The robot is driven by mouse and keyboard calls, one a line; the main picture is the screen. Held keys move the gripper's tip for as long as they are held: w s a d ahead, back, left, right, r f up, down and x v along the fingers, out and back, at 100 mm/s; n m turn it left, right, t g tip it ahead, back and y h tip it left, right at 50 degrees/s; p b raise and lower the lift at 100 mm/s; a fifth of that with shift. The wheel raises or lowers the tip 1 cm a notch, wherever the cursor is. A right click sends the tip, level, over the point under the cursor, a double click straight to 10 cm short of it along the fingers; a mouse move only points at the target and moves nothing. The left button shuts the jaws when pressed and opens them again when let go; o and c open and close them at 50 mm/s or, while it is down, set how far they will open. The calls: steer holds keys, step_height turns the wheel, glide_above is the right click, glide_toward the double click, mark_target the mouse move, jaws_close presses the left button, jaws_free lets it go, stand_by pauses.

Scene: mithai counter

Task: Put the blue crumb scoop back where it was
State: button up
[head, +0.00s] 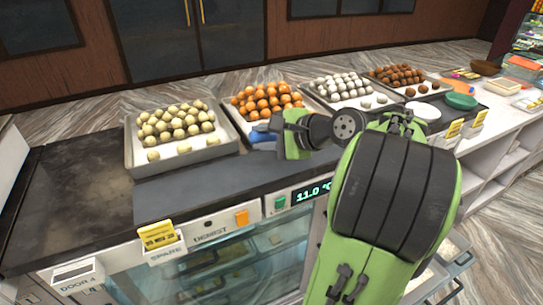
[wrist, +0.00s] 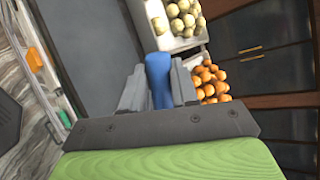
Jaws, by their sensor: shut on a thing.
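The blue crumb scoop (wrist: 159,78) is between the two grey fingers of my gripper (wrist: 157,85) in the wrist view, and the fingers are shut on it. In the head view a blue part of the scoop (head: 262,137) shows at the left of my green gripper (head: 277,140), just in front of the tray of orange sweets. The rest of it is hidden by my gripper and arm. I cannot tell whether the scoop touches the counter.
Trays of pale sweets (head: 178,128), orange sweets (head: 266,98), white sweets (head: 345,88) and brown sweets (head: 402,76) line the back of the dark counter (head: 70,190). The counter's left end is bare. A green bowl (head: 461,101) and white plates (head: 424,111) stand at the right.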

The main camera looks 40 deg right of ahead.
steer(key=f, duration=0.1)
steer(key=f+b, duration=0.1)
steer(key=f, duration=0.2)
steer(key=shift+w+d+f, duration=0.15)
steer(key=shift+w+f, duration=0.05)
steer(key=shift+w, duration=0.15)
steer(key=shift+s+r, duration=0.15)
jaws_close()
steer(key=o, duration=1)
jaws_free()
steer(key=p+v, duration=0.7)
steer(key=v, duration=0.5)
steer(key=w+a+f+n+g, duration=0.25)
steer(key=a+n, duration=0.25)
steer(key=a, duration=0.3)
steer(key=w+a+f+n+g, duration=0.1)
steer(key=w+a+n+g, duration=0.15)
steer(key=a+n, duration=0.35)
steer(key=s+a+n+h, duration=0.1)
steer(key=s+a+n, duration=0.1)
steer(key=s+n, duration=0.1)
steer(key=s+a+n+g, duration=0.1)
steer(key=s+a+n, duration=0.2)
steer(key=s, duration=0.1)
steer(key=s+a+f+n+g+h, duration=0.1)
steer(key=s+a+n, duration=0.2)
steer(key=s, duration=0.1)
steer(key=shift+s+a+f+n+h, duration=0.1)
steer(key=shift+s+n+h, duration=0.2)
